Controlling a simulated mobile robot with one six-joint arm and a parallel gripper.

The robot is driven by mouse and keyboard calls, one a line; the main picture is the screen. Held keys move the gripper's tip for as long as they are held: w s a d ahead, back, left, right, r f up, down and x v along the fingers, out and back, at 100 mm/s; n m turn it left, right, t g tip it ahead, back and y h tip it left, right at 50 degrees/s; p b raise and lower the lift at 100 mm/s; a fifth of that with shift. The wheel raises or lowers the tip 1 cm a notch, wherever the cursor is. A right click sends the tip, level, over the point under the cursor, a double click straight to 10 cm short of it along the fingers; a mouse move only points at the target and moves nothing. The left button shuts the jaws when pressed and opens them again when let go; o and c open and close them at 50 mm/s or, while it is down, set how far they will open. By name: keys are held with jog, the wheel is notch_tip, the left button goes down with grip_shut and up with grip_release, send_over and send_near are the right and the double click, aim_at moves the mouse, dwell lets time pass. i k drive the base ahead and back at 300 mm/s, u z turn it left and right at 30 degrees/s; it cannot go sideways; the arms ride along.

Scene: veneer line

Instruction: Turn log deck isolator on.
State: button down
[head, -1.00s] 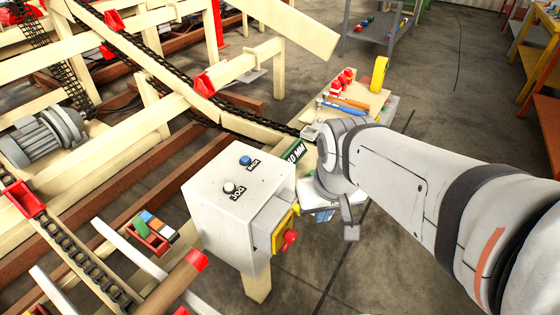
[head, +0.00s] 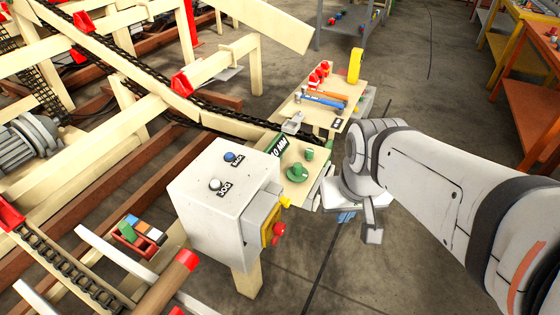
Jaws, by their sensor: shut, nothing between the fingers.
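A pale control box (head: 215,205) stands on a wooden post at the log deck. On its right side is a grey switch housing (head: 258,218) with a yellow plate (head: 266,235) and a red rotary handle (head: 278,231), which I take as the isolator. They are seen nearly edge-on, so I cannot read the handle's position. My gripper (head: 347,214) hangs under my wrist, to the right of the handle and apart from it. It is shut and empty; its fingers are small and partly hidden.
The box top has a blue button (head: 230,156) and a white JOG button (head: 215,184). A red tray (head: 142,240) lies left. Floor right of the box is clear.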

aim_at(279, 229)
jog(key=z, duration=0.05)
jog(key=k, duration=0.45)
jog(key=u, duration=0.3)
jog(key=i, duration=0.5)
jog(key=z, duration=0.9)
jog(key=k, duration=1.35)
jog(key=u, duration=0.7)
jog(key=i, duration=1)
jog(key=u, duration=0.05)
